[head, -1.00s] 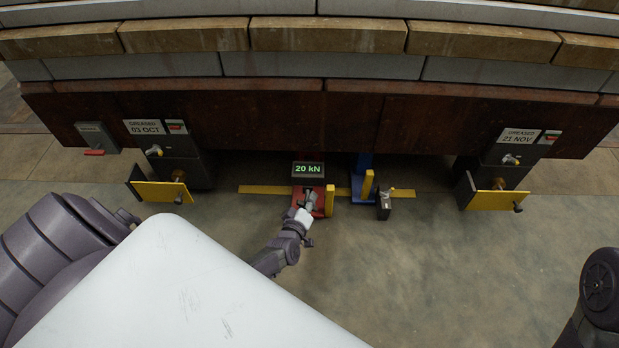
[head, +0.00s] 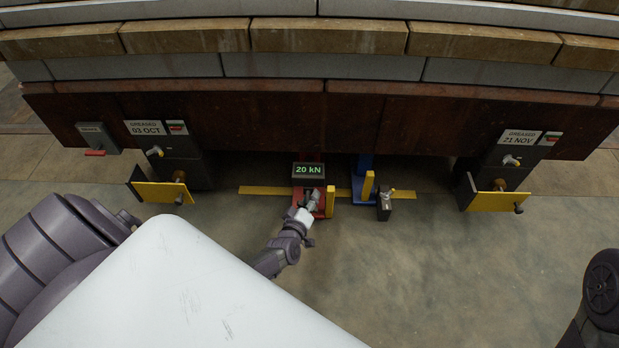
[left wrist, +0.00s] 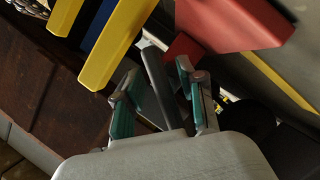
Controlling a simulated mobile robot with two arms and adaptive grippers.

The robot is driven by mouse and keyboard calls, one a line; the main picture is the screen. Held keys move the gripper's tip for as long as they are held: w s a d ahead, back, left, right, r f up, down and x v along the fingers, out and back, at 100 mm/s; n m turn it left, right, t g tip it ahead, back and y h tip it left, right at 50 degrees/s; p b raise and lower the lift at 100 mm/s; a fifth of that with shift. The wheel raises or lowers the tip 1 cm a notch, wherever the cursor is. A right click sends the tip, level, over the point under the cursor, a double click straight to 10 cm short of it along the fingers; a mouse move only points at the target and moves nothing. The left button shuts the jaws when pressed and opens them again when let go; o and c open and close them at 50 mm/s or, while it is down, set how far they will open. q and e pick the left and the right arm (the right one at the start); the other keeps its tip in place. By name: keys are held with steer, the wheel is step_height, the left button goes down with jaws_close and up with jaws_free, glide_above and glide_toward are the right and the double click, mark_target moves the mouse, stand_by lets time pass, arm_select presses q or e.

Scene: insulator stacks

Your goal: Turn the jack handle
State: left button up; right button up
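A red jack (head: 323,213) with a yellow upright (head: 330,201) stands on the floor under the dark beam. A display above it reads 20 kN (head: 308,170). My left gripper (head: 314,200) is at the red jack and covers part of it. In the left wrist view its two teal-padded fingers (left wrist: 160,90) stand apart on either side of a dark grey bar (left wrist: 158,80), seemingly the jack handle. Narrow gaps show between bar and pads. Red jack metal (left wrist: 225,25) also shows there. The handle is mostly hidden in the head view. My right gripper is out of view.
A yellow strip (head: 265,190) lies on the floor. Yellow plates (head: 162,192) (head: 494,201) stand on both sides. The front floor is clear.

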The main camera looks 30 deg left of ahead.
arm_select(q)
steer(key=shift+r, duration=4.7)
